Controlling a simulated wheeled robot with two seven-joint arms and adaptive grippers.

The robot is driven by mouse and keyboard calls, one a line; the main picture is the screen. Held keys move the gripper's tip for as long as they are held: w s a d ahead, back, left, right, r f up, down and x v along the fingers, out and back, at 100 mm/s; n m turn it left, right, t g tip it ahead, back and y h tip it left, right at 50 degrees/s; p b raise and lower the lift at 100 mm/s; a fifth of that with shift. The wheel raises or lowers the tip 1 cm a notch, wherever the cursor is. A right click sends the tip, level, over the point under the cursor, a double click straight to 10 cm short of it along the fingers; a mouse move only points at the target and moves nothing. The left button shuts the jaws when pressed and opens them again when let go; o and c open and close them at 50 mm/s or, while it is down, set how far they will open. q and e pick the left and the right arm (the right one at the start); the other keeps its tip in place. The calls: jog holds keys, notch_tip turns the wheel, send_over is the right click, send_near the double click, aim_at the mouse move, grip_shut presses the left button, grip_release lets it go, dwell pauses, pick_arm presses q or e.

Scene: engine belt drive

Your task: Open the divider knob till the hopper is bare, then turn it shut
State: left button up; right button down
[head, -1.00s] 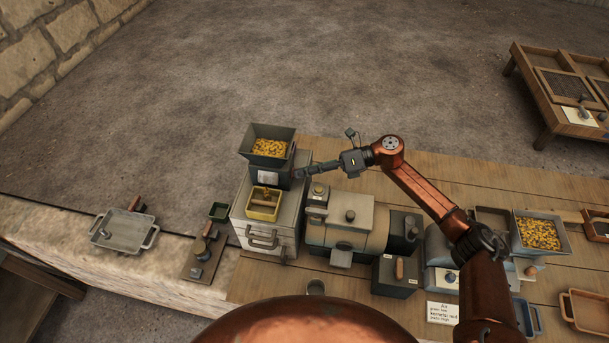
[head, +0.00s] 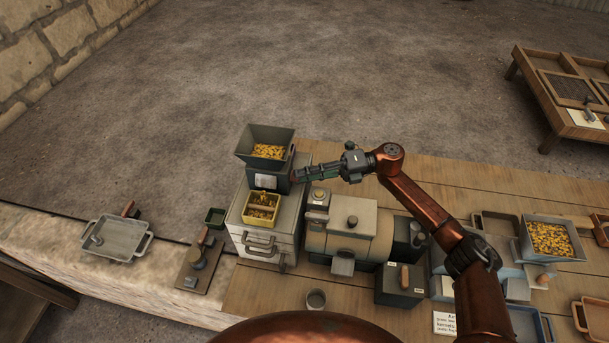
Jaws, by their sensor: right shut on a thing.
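The hopper (head: 265,134) stands on the grey cabinet at the left and holds a layer of yellow kernels (head: 268,151). Below it is the divider's dark body with a white label (head: 265,181). A yellow divided tray (head: 262,207) under it holds kernels on both sides of its partition. My right gripper (head: 298,174) reaches in from the right and is shut at the right side of the divider body. The knob is hidden by its fingers, so I cannot see its angle. My left gripper is not in view.
A grey cabinet (head: 255,243) with handles bears the divider. A machine with a round drum (head: 333,240) stands just right of it, below my right arm. Another hopper with kernels (head: 549,240) stands at the right. A grey tray (head: 117,237) lies at the left.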

dwell(0.3)
jog(key=c, duration=1.8)
grip_release()
jog(key=shift+o, duration=0.2)
jog(key=shift+d, duration=0.1)
jog(key=f+v, duration=0.1)
jog(key=v, duration=1)
jog(key=shift+d+r, duration=0.4)
jog(key=shift+r, duration=0.05)
